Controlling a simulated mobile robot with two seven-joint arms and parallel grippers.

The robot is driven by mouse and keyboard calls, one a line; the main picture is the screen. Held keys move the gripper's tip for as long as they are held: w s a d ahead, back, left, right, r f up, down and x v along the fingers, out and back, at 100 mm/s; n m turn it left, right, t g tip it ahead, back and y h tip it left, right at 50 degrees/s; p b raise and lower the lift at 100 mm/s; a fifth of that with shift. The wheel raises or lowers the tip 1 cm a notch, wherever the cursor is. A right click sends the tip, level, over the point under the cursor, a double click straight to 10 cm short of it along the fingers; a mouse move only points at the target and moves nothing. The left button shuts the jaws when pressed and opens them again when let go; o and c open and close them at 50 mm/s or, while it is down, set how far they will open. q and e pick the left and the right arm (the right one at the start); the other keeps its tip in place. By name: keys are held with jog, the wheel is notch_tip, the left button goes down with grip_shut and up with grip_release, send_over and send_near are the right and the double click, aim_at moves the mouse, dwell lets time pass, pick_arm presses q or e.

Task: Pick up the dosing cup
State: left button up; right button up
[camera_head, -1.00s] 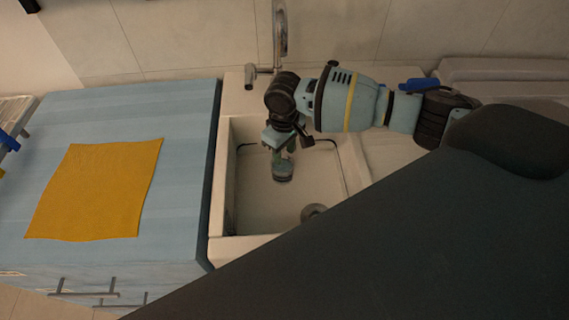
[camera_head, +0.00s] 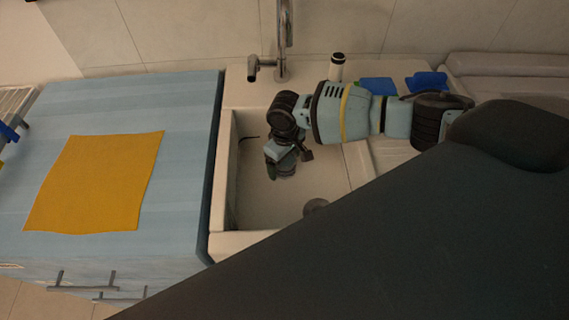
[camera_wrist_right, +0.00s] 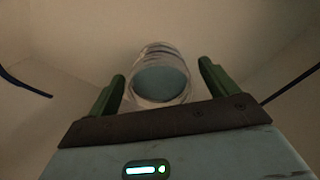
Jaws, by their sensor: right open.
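The dosing cup (camera_head: 284,170) is in the sink basin, partly hidden under my right gripper (camera_head: 287,160) in the head view. In the right wrist view the dosing cup (camera_wrist_right: 162,80) is a clear, round vessel with a grey-blue face. It lies between the two green fingers of my right gripper (camera_wrist_right: 164,88), which is open. There is a visible gap beside each finger. My left gripper is not in view.
The sink (camera_head: 245,200) has a drain (camera_head: 316,206) and a tap (camera_head: 283,45) behind it. A white cylinder with a dark top (camera_head: 337,66) and blue items (camera_head: 425,82) stand behind my right arm. An orange cloth (camera_head: 95,180) lies on the blue counter (camera_head: 180,110) at left.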

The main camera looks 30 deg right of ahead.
jog(key=shift+f, duration=0.5)
jog(key=c, duration=1.3)
jog(key=shift+r, duration=0.25)
